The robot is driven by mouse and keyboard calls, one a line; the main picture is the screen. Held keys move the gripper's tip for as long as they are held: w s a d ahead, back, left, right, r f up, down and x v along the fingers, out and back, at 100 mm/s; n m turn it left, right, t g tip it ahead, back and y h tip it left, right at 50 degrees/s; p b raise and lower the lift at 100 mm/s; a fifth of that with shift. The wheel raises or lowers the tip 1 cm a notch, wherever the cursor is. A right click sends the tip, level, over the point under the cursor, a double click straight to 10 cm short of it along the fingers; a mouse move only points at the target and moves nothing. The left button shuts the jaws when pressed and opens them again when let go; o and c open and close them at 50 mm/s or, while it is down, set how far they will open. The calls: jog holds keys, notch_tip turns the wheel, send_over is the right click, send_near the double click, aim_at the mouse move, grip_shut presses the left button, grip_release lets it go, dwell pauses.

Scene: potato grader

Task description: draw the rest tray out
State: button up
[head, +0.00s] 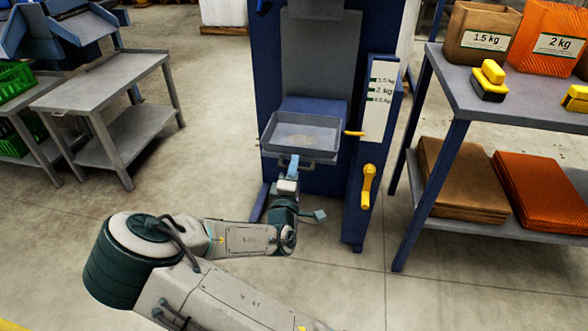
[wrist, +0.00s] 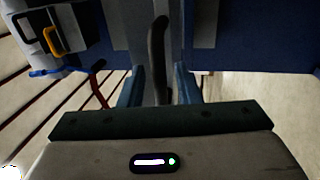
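The rest tray (head: 303,134) is a shallow grey metal tray at the front of the blue machine. Some pale crumbs lie on its floor. A dark handle bar (wrist: 157,50) shows in the wrist view and runs down between my two blue fingers. My gripper (head: 290,163) is at the tray's front edge, at the handle. In the wrist view my gripper (wrist: 159,88) has its fingers apart, with a visible gap on each side of the bar. The bar's lower end is hidden behind my gripper's body.
The blue machine (head: 317,45) has a yellow crank (head: 368,186) and a weight scale (head: 379,98) to the tray's right. A table (head: 470,85) with bags stands at the right. A grey bench (head: 100,88) stands at the left. The floor before the machine is clear apart from my arm.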

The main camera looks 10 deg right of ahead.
jog(key=p+v, duration=0.2)
jog(key=v, duration=1.2)
jog(key=shift+w, duration=0.1)
